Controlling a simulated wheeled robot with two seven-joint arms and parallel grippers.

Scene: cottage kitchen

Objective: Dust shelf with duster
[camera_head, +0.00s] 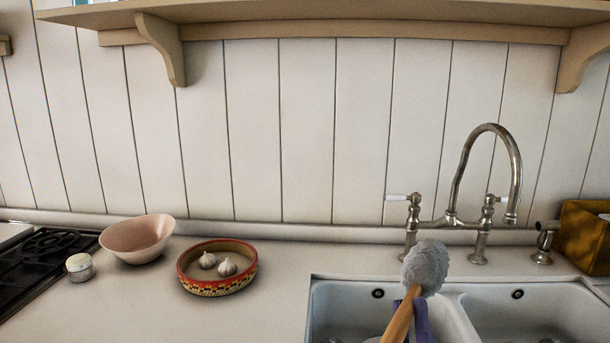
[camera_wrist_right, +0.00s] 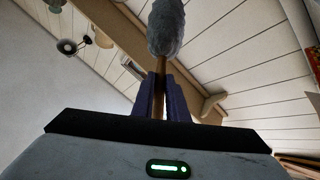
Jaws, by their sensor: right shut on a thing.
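A duster with a fluffy grey head (camera_head: 425,266) and a wooden handle stands tilted over the sink in the head view. My right gripper (camera_head: 410,318) is shut on its wooden handle, with the purple fingers on either side. In the right wrist view the duster head (camera_wrist_right: 166,26) points up, and the gripper (camera_wrist_right: 161,95) holds the handle. The wooden shelf (camera_head: 340,12) runs along the wall at the top of the head view, above and apart from the duster. Its top surface is mostly hidden. My left gripper is not in view.
A double sink (camera_head: 465,330) with a tall curved tap (camera_head: 516,170) lies below the shelf. A wooden box (camera_head: 584,236) is right.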

